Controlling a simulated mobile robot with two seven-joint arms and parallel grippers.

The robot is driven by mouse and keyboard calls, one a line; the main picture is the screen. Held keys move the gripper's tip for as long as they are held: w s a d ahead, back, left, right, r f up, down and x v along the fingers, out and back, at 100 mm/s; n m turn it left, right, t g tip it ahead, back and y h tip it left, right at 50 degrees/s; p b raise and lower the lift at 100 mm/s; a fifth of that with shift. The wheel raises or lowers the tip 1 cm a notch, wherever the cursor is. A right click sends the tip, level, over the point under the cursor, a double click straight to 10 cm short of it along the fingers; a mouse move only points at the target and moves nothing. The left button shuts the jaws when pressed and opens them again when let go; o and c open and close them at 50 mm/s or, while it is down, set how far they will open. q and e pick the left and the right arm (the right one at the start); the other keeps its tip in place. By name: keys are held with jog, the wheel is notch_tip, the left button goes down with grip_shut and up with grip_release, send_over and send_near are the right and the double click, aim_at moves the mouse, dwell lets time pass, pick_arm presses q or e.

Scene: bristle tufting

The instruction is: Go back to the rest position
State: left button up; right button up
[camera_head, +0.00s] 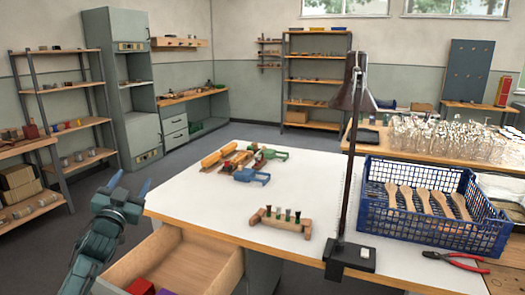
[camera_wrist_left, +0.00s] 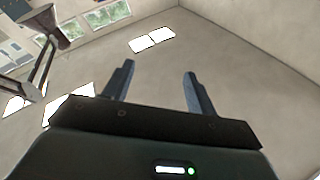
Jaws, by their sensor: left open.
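My left gripper (camera_head: 128,190) is in the head view at the left, beside the left front corner of the white-topped table and above the open drawer. Its two blue fingers point upward and stand apart with nothing between them. In the left wrist view the open fingers (camera_wrist_left: 157,85) frame only the ceiling and wall. My right gripper is not in view.
An open drawer (camera_head: 185,262) juts out below.

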pick_arm(q)
notch_tip(320, 180, down, 8)
jog(key=a+n+g+y, duration=0.2)
jog(key=g, duration=0.2)
jog(key=s+d+f+m+g+h, duration=0.1)
jog(key=s+d+f, duration=0.45)
jog(key=f, duration=0.25)
jog(key=s+d+f+g+h, duration=0.2)
jog(key=s+d+f, duration=0.2)
jog(key=s+f, duration=0.35)
jog(key=s+d+f+g, duration=0.1)
jog(key=s+d+f, duration=0.2)
jog(key=s, duration=0.5)
jog(key=s+d+f+g+h, duration=0.1)
jog(key=s+d+f, duration=0.2)
jog(key=s, duration=0.6)
jog(key=s+d+f+g+h, duration=0.1)
jog(key=s+d+f, duration=0.2)
jog(key=s, duration=0.6)
jog(key=d, duration=0.2)
jog(key=shift+d+f+n+g, duration=0.25)
jog(key=shift+d+n+g, duration=0.05)
jog(key=shift+d+n, duration=0.1)
